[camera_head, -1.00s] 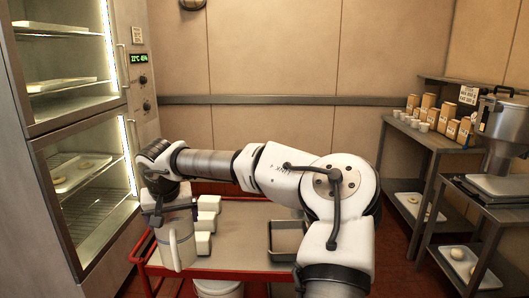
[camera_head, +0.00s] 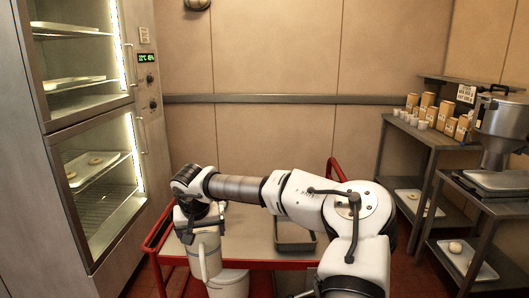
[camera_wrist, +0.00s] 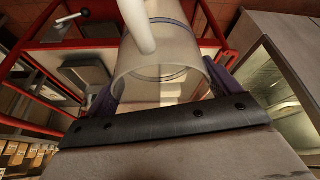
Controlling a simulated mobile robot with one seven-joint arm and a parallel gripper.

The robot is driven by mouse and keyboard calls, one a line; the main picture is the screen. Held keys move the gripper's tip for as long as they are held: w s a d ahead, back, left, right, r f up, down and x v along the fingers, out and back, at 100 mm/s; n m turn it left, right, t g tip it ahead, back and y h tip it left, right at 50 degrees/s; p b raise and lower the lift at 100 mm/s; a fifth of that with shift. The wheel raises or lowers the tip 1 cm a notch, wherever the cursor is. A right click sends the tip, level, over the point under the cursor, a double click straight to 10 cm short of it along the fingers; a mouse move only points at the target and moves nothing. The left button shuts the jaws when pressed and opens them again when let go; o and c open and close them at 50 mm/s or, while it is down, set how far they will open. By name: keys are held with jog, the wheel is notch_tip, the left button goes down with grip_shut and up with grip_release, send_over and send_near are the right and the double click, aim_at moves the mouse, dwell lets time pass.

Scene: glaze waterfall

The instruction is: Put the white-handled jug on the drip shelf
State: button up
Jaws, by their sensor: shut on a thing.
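My gripper (camera_head: 194,224) is shut on the white-handled jug (camera_head: 211,254), a pale jug hanging below my wrist over the red cart's left side. In the wrist view the jug (camera_wrist: 172,75) stands between the gripper's fingers, with a blue band and its white handle (camera_wrist: 136,24) in front. The jug looks roughly upright. I cannot tell which surface is the drip shelf; wire shelves (camera_head: 100,204) show inside the lit cabinet at left.
The red cart (camera_head: 158,236) bears a grey tray (camera_head: 294,246). The glass-fronted cabinet (camera_head: 52,134) closes off the left. At right, a steel bench (camera_head: 437,140) holds cups and boxes, near a large metal pot (camera_head: 502,118).

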jog(key=d+f+m+h, duration=0.1)
jog(key=d+f, duration=0.6)
jog(key=f, duration=0.4)
jog(key=d+f+m, duration=0.1)
jog(key=d+f, duration=0.7)
jog(key=f, duration=0.3)
jog(key=s+d+f, duration=0.1)
jog(key=s+f, duration=0.3)
jog(key=f, duration=0.5)
jog(key=s+d+f, duration=0.1)
jog(key=s+f, duration=0.3)
jog(key=f, duration=0.5)
jog(key=s+r, duration=0.6)
jog(key=s, duration=0.1)
jog(key=shift+m, duration=0.3)
jog(key=x, duration=0.4)
jog(key=shift+w, duration=0.4)
jog(key=shift+a, duration=0.2)
